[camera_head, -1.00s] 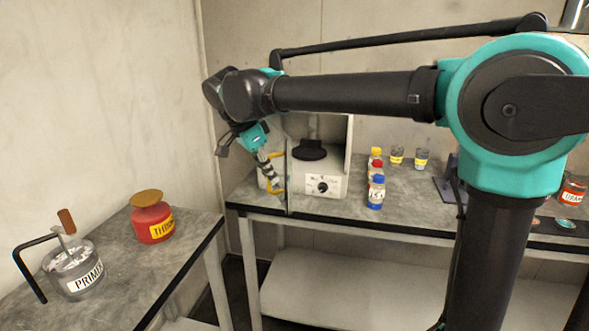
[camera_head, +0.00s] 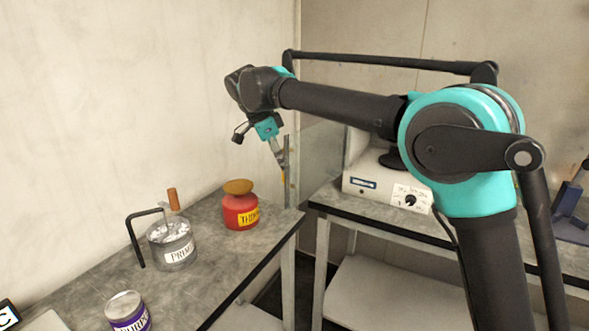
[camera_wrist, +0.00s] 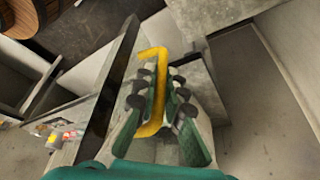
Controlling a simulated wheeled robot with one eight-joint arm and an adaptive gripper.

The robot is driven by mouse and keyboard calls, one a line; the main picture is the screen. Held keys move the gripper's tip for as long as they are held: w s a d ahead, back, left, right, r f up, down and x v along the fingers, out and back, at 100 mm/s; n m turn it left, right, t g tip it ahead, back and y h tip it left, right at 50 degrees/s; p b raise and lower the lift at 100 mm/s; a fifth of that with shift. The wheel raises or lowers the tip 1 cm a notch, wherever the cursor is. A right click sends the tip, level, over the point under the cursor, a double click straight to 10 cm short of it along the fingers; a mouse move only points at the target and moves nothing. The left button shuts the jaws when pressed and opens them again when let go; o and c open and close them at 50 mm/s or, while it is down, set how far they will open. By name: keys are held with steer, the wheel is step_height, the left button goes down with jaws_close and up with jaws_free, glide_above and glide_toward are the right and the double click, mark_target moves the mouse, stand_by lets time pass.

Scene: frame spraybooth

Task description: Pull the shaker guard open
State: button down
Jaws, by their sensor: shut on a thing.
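The white shaker (camera_head: 368,180) stands at the left end of the far bench, with a dark round part on top and a dial on its front. My arm hides part of it. Its clear guard (camera_head: 318,150) stands swung out to the left of the shaker, past the bench edge. The guard's yellow handle (camera_wrist: 161,75) shows in the wrist view between my fingers; in the head view only a little yellow shows. My gripper (camera_head: 282,168) is shut on this handle, pointing down at the guard's outer edge.
A near bench (camera_head: 215,290) at left holds a red pot (camera_head: 241,211), a primer can (camera_head: 172,244) with a bent black rod beside it, and a purple-labelled can (camera_head: 127,312). A gap separates the benches. A wall (camera_head: 150,90) rises behind the near bench.

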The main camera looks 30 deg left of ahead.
steer(key=shift+w+a, duration=0.3)
steer(key=shift+a, duration=0.45)
steer(key=c, duration=1.6)
jaws_free()
steer(key=v, duration=1.2)
